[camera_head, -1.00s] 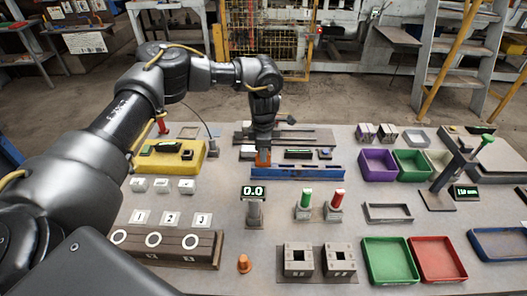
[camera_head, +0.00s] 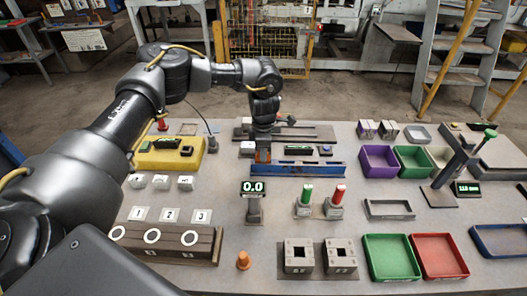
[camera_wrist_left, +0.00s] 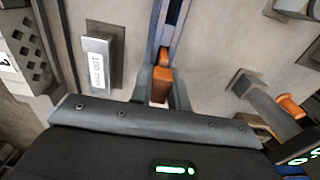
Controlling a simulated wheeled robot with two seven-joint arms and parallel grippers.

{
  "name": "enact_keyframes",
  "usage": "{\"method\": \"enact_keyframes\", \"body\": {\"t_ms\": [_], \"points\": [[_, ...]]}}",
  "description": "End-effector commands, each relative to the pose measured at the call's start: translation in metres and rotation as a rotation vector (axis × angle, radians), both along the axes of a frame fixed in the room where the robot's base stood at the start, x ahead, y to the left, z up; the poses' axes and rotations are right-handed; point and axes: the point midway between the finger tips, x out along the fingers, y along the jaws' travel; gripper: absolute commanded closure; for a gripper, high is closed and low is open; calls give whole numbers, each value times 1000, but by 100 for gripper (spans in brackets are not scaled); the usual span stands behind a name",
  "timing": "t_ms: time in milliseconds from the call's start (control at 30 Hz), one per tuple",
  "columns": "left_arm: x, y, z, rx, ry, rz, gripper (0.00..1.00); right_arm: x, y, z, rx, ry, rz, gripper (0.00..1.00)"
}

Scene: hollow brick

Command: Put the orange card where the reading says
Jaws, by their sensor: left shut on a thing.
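The orange card (camera_head: 263,156) shows as a small orange edge at the left end of the blue rail (camera_head: 310,170). My left gripper (camera_head: 263,149) points down over it. In the left wrist view my left gripper (camera_wrist_left: 162,92) is shut on the orange card (camera_wrist_left: 161,82), which lies in line with the blue rail (camera_wrist_left: 171,25). Whether the card touches the rail I cannot tell. A small display (camera_head: 253,187) on a post in front reads 0.0. My right gripper is not in view.
Purple (camera_head: 378,162), green (camera_head: 390,260) and red (camera_head: 440,256) trays stand at the right, by a post with another display (camera_head: 467,188).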

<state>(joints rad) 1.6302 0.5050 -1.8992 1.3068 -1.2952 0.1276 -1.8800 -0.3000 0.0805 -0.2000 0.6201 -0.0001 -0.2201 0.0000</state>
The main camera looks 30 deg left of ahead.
Motion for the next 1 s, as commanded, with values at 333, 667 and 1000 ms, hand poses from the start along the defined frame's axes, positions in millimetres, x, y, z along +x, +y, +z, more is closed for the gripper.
{"method": "enact_keyframes", "body": {"t_ms": [333, 667, 1000], "points": [[0, 0, -7, 0, 0, 0, 100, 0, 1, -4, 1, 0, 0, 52], [0, 0, -8, 0, 0, 0, 57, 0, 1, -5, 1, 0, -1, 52], [1, 0, -2, -1, -3, 0, 57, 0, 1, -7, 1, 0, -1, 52]]}}
